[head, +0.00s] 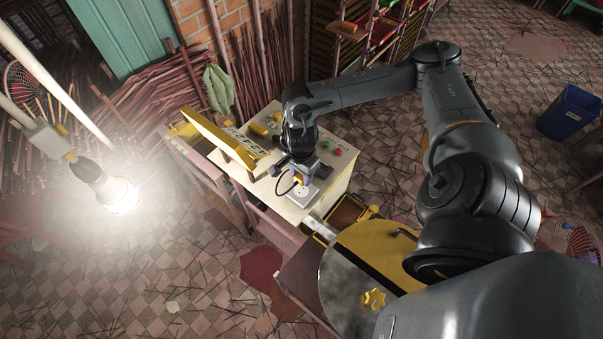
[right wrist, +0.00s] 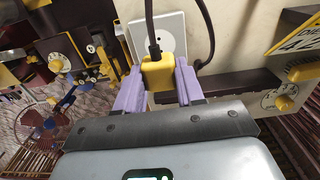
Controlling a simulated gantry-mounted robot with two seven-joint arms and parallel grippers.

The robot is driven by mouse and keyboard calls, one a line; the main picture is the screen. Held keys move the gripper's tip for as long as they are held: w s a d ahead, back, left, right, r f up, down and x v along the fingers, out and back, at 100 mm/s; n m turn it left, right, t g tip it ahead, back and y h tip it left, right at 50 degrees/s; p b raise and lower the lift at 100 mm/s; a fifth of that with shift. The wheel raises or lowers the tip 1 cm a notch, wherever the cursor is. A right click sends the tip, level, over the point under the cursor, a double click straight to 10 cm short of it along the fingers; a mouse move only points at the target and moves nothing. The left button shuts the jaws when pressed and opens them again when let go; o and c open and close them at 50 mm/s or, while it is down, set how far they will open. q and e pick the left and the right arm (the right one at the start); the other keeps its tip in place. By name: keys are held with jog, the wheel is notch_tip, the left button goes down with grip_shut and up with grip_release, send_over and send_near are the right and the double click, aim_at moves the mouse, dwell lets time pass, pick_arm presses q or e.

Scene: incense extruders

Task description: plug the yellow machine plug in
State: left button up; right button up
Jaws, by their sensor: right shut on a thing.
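My right gripper (head: 299,180) reaches down over the pale machine's top in the head view. In the right wrist view its two lilac fingers (right wrist: 158,88) are shut on the yellow plug (right wrist: 157,74), one on each side. A dark cable (right wrist: 150,25) runs up from the plug. The white socket plate (right wrist: 172,22) lies directly beyond the plug, which covers its lower part. It also shows in the head view (head: 302,197) below the gripper. Whether the plug's pins are in the socket is hidden. My left gripper is in neither view.
Beside the gripper, the pale machine top (head: 340,162) carries green and red buttons (head: 337,151). A raised yellow panel (head: 217,139) stands on its left. A yellow-topped machine (head: 375,250) is nearer. A lit bulb (head: 118,195) hangs at left. A dark cable (right wrist: 207,45) loops right of the plug.

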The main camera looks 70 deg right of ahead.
aim_at(301, 181)
jog(key=shift+f+b, duration=1.2)
jog(key=shift+f, duration=0.7)
jog(key=shift+f+b, duration=0.45)
jog(key=shift+f, duration=0.35)
jog(key=shift+b, duration=0.45)
dwell(0.8)
